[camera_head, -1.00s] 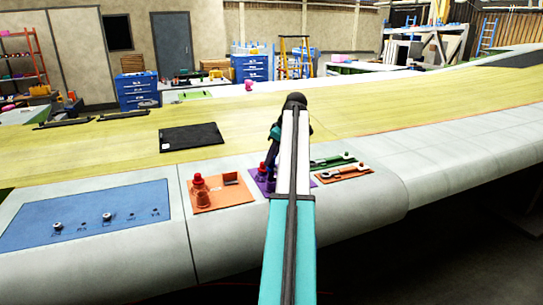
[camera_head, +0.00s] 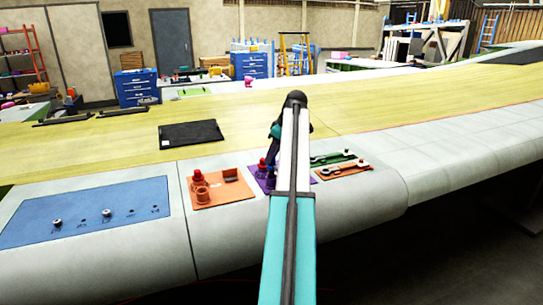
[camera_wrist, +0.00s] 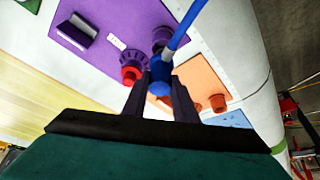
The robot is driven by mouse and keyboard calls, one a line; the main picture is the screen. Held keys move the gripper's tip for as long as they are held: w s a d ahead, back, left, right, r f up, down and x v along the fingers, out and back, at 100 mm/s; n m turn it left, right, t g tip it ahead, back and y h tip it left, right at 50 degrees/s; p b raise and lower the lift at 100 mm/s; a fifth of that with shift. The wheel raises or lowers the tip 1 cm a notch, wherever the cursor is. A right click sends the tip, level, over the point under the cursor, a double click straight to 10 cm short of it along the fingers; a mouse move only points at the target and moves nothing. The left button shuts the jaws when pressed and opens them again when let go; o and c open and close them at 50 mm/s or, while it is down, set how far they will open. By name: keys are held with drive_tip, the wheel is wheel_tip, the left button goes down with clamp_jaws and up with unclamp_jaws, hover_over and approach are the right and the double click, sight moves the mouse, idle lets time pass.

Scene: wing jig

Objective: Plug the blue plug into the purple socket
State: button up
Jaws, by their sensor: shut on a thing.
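My gripper (camera_wrist: 157,86) is shut on the blue plug (camera_wrist: 159,70) in the wrist view. A blue cable (camera_wrist: 187,22) runs from the plug up to the top edge. The purple panel (camera_wrist: 95,15) lies beyond the fingers, with a ribbed purple part bearing a red cap (camera_wrist: 130,74) left of the plug. A round purple socket (camera_wrist: 162,36) shows just above the plug, partly behind the cable. I cannot tell whether plug and socket touch. In the head view my arm hides most of the purple panel (camera_head: 257,171) and the gripper's fingers.
An orange panel (camera_head: 230,190) with a red-capped part and an orange socket lies left of the purple one. Green (camera_head: 331,158) and orange (camera_head: 343,170) strips with tools lie right. A blue panel (camera_head: 85,212) is at far left. A black mat (camera_head: 190,135) lies behind.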

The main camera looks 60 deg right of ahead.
sight(272, 162)
drive_tip(key=shift+f+b, duration=0.7)
drive_tip(key=shift+f, duration=1.05)
idle(1.5)
drive_tip(key=o, duration=1.1)
drive_tip(key=shift+s+r, duration=0.1)
drive_tip(key=shift+r, duration=0.05)
drive_tip(key=b+v, duration=0.4)
drive_tip(key=v, duration=0.9)
drive_tip(key=shift+r, duration=0.25)
